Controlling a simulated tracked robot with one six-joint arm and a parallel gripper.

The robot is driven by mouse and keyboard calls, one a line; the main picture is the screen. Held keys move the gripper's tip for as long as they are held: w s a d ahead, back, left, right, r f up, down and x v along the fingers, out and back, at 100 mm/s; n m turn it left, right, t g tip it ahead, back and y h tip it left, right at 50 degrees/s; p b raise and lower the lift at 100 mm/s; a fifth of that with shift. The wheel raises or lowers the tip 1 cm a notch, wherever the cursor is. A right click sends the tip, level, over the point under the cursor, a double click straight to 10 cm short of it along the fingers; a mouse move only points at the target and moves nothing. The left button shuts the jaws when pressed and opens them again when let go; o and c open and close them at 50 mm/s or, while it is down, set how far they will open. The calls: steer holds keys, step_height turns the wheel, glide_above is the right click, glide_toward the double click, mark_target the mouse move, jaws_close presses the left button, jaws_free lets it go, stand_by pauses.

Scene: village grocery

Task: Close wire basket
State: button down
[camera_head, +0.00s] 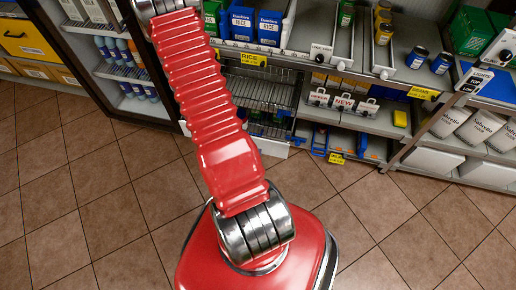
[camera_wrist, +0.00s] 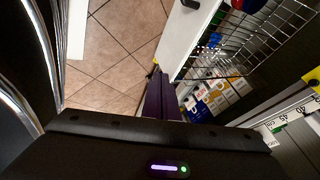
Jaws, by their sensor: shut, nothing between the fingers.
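The wire basket (camera_head: 264,92) is a grey metal grid in the shelf unit behind my red arm, under a yellow rice price tag. It seems to stick out from the shelf, but how far is hard to tell. In the wrist view, wire grid (camera_wrist: 238,42) shows at the upper right, beside a white panel. My gripper (camera_wrist: 158,74) is shut and empty, with dark purple fingers beside the white panel's lower end. Whether they touch it is unclear. In the head view, the gripper is out of sight.
Rice boxes (camera_head: 243,24) stand on the shelf above the basket. Small boxes (camera_wrist: 212,98) lie beyond the grid in the wrist view. A shelf with bottles (camera_head: 118,50) stands at left, and white tubs (camera_head: 481,128) at right. The tiled floor (camera_head: 90,190) is clear in front.

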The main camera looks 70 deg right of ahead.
glide_toward(275, 146)
step_height(275, 146, down, 3)
steer(key=s+a, duration=0.2)
steer(key=shift+w+d+f, duration=0.1)
steer(key=shift+w+d, duration=0.15)
steer(key=shift+d, duration=0.8)
steer(key=shift+w+d+f, duration=0.1)
steer(key=shift+w+d, duration=0.15)
steer(key=shift+d, duration=0.75)
